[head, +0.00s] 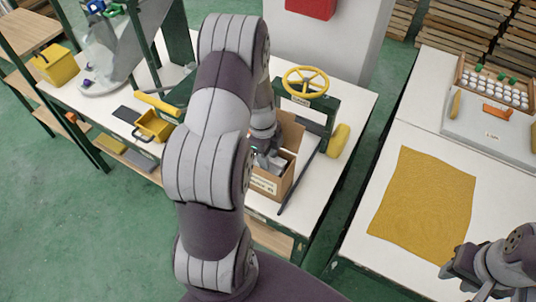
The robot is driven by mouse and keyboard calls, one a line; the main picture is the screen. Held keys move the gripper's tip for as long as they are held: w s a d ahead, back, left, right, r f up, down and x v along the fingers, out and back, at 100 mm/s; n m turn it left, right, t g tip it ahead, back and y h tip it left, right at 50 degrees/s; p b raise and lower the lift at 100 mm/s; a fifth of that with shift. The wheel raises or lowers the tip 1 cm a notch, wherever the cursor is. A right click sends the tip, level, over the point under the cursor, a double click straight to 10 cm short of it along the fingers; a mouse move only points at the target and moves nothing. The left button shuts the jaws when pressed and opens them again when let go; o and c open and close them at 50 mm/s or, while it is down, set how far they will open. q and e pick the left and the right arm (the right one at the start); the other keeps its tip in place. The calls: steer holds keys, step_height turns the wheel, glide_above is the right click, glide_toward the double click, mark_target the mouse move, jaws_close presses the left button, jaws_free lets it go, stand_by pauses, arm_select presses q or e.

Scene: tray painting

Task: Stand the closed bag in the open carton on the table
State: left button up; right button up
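An open cardboard carton (286,183) with a label on its front stands on the white table, its brown flaps up. My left arm comes down in front of it and hides its left side. My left gripper (266,160) is low at the carton's mouth; its fingers are mostly hidden. A small grey-white patch shows there, and I cannot tell whether it is the closed bag or gripper parts. No bag is clearly visible in the carton. My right gripper (450,271) is at the lower right, by the near edge of the yellow cloth; its finger gap is unclear.
A green stand with a yellow handwheel (305,82) is behind the carton, a yellow roll (339,140) to its right. A dark rod lies along the carton's right side. Yellow bins (153,126) and a pale grey crumpled shape (101,50) are left.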

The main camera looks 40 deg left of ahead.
arm_select(q)
steer(key=shift+r, duration=0.15)
steer(key=shift+w+a+r, duration=0.1)
steer(key=shift+r, duration=0.25)
step_height(320, 180, up, 11)
steer(key=a+b, duration=0.1)
steer(key=s+d+n, duration=0.4)
steer(key=d+n, duration=0.3)
steer(key=n, duration=0.1)
steer(key=s+d+n+t+y, duration=0.1)
steer(key=s+d+n, duration=0.3)
steer(key=d+n, duration=0.4)
steer(key=shift+s+f, duration=0.25)
steer(key=shift+s, duration=0.15)
